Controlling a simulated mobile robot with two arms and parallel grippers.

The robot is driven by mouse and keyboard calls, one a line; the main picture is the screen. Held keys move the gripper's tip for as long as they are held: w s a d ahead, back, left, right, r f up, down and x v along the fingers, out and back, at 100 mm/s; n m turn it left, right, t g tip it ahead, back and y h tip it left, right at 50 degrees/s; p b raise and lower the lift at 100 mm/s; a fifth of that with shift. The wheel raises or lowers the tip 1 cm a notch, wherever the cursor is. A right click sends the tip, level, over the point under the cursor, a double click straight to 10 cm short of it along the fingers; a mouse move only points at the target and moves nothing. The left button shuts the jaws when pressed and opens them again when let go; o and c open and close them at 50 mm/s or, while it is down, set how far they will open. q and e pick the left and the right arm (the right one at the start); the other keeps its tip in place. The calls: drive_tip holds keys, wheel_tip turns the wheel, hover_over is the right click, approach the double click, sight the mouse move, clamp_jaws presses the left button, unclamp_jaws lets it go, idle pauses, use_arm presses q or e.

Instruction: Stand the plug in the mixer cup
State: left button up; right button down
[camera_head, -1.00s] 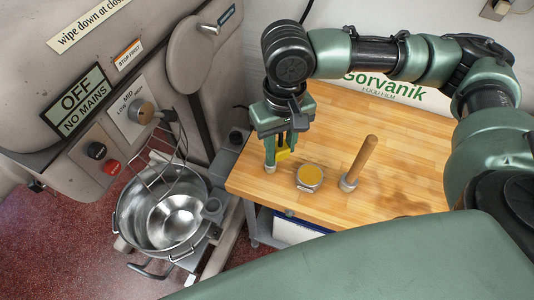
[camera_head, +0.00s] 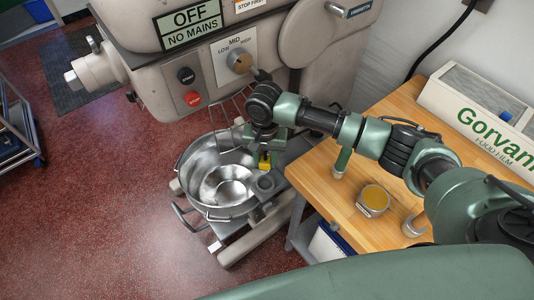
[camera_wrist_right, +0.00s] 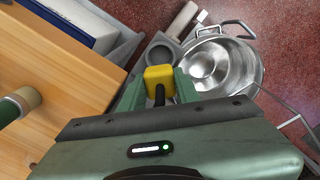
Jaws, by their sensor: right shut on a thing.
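The yellow plug (camera_head: 265,160) is held in my right gripper (camera_head: 264,157), which is shut on it. In the right wrist view the plug (camera_wrist_right: 160,76) sits between the two green fingers, with a black part below it. The mixer cup (camera_head: 266,184) is a small grey round holder beside the steel bowl. The plug hangs over the mixer side, close to the cup and apart from it. In the wrist view the cup (camera_wrist_right: 165,48) lies just beyond the plug, its dark opening showing. My left gripper is not in view.
The steel bowl (camera_head: 191,163) with its wire guard stands left of the cup. On the wooden table (camera_head: 330,192) stand a green-handled piece (camera_head: 342,162), a round tin (camera_head: 373,201) and a light-based piece (camera_head: 414,226) partly hidden by my arm.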

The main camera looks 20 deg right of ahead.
drive_tip(key=shift+w, duration=0.1)
drive_tip(key=shift+r+p, duration=0.2)
drive_tip(key=shift+p, duration=0.45)
wheel_tip(320, 180, down, 5)
drive_tip(key=shift+f+b, duration=0.1)
drive_tip(key=shift+b, duration=0.65)
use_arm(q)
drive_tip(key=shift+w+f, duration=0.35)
use_arm(e)
drive_tip(key=shift+f, duration=1.5)
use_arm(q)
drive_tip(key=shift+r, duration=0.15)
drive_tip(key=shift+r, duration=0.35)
use_arm(e)
drive_tip(key=shift+r, duration=0.1)
use_arm(q)
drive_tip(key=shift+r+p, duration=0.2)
drive_tip(key=shift+p, duration=0.2)
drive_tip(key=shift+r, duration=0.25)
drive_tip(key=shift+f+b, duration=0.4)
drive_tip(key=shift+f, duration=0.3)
use_arm(e)
drive_tip(key=shift+f, duration=1.25)
